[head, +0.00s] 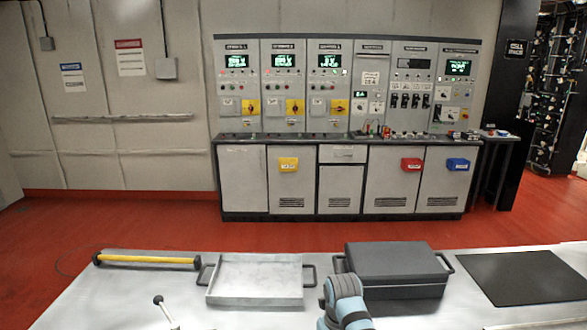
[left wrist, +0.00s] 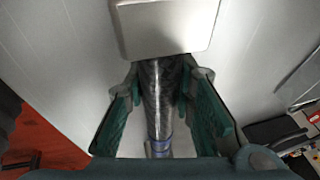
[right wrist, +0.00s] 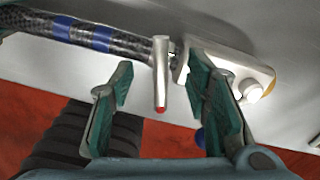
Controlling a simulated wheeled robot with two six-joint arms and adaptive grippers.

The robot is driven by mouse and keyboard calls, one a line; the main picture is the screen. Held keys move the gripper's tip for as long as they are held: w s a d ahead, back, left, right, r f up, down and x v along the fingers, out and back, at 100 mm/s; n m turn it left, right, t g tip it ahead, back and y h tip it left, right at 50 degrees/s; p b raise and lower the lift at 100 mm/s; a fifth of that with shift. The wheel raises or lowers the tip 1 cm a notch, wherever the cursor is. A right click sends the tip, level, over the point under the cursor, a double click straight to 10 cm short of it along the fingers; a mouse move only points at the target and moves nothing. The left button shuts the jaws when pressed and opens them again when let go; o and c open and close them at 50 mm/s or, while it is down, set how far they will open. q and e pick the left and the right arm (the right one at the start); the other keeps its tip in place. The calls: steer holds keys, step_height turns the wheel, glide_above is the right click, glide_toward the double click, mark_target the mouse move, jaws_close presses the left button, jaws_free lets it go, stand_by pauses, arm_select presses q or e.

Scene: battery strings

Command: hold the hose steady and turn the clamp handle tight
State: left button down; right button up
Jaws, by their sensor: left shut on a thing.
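The hose (left wrist: 155,95) is dark and braided and runs lengthwise in the left wrist view, out from a pale metal block (left wrist: 168,25). My left gripper (left wrist: 165,82) is shut on it, one finger on each side. In the right wrist view the hose (right wrist: 125,43) has blue bands and ends near a metal bracket (right wrist: 238,70) with a round knob. The clamp handle (right wrist: 160,75) is a silver bar with a red tip. My right gripper (right wrist: 158,78) is open, with the handle between its spread fingers, apart from both. Neither gripper shows in the head view.
On the white table in the head view lie a yellow bar (head: 150,260), a metal tray (head: 255,292), a dark case (head: 395,266) and a black mat (head: 525,277). A short rod with a dark knob (head: 159,300) stands at the front. Control cabinets (head: 340,178) stand beyond the red floor.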

step_height(320, 180, up, 7)
steer(key=shift+r, duration=0.1)
arm_select(q)
steer(key=c, duration=1.3)
jaws_free()
steer(key=shift+a+r, duration=0.1)
